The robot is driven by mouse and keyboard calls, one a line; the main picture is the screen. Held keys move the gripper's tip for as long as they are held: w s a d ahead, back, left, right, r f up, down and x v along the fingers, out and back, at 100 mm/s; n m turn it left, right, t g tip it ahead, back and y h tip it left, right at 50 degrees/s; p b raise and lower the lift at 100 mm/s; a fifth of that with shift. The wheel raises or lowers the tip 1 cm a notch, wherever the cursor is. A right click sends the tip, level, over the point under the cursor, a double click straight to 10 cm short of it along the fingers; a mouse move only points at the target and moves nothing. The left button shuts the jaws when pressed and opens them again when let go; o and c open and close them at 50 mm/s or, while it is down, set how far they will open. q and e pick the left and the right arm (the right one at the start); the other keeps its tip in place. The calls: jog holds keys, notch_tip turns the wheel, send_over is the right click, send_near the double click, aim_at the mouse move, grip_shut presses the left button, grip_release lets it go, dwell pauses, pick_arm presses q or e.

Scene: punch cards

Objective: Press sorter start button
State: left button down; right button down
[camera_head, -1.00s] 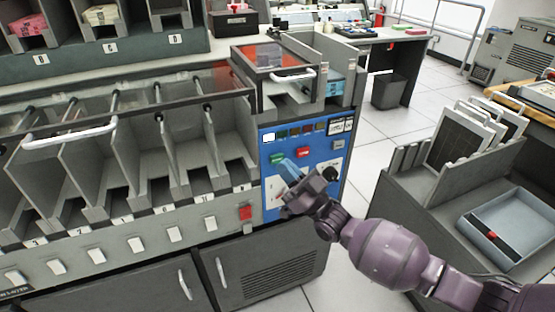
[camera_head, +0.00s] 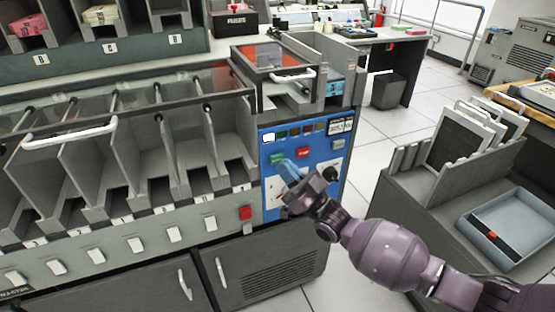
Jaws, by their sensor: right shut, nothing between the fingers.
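The sorter's blue control panel (camera_head: 330,153) stands at the right end of the grey sorter. It has a green button (camera_head: 277,158) at its upper left and a red button (camera_head: 303,153) to the right of it. My right gripper (camera_head: 287,168) is in front of the panel. Its fingers are shut and empty, with the tips just below and right of the green button. I cannot tell whether they touch the panel or the button. My left gripper is not in view.
A separate red button (camera_head: 245,213) is on the sorter front, left of the panel. A black knob (camera_head: 331,173) is right of my fingers. A grey cart (camera_head: 400,200) with a blue tray (camera_head: 510,228) stands at right. Floor (camera_head: 368,130) lies between.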

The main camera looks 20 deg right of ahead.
jog(key=shift+w, duration=0.1)
dwell(0.6)
jog(key=shift+w, duration=0.35)
jog(key=shift+w, duration=0.15)
dwell(0.4)
